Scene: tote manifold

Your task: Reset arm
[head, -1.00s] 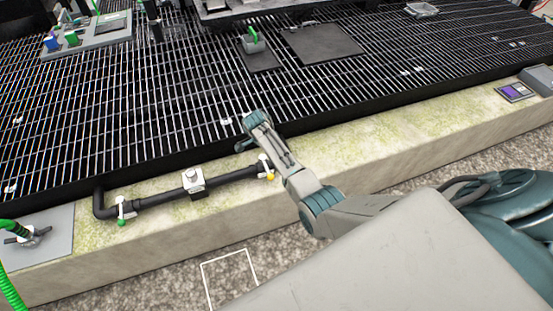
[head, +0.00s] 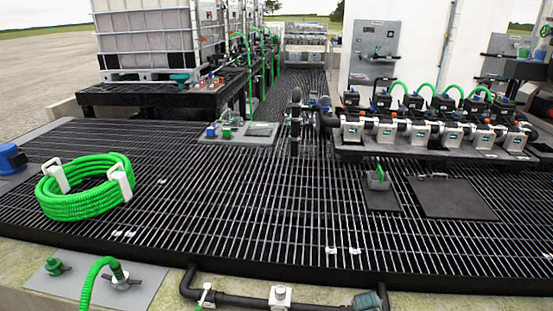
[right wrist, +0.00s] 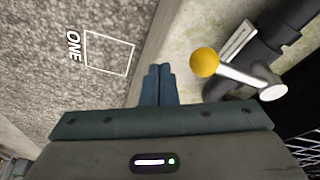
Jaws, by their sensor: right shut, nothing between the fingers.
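My right gripper's two teal fingers (right wrist: 158,85) are pressed together with nothing between them in the right wrist view. Beside them to the right is a white valve handle (right wrist: 238,75) with a yellow ball end (right wrist: 204,62), on a black pipe (right wrist: 285,30). The fingertips look apart from the handle. In the head view a small teal part, likely of my right arm (head: 368,300), shows at the bottom edge by the pipe. My left gripper is in neither view.
A black grating (head: 250,195) spans the head view. On it are a coiled green hose (head: 78,208), a grey plate with small fittings (head: 262,130) and a dark flat plate (head: 455,200). A manifold (head: 440,150) stands right; white totes (head: 160,35) stand back left.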

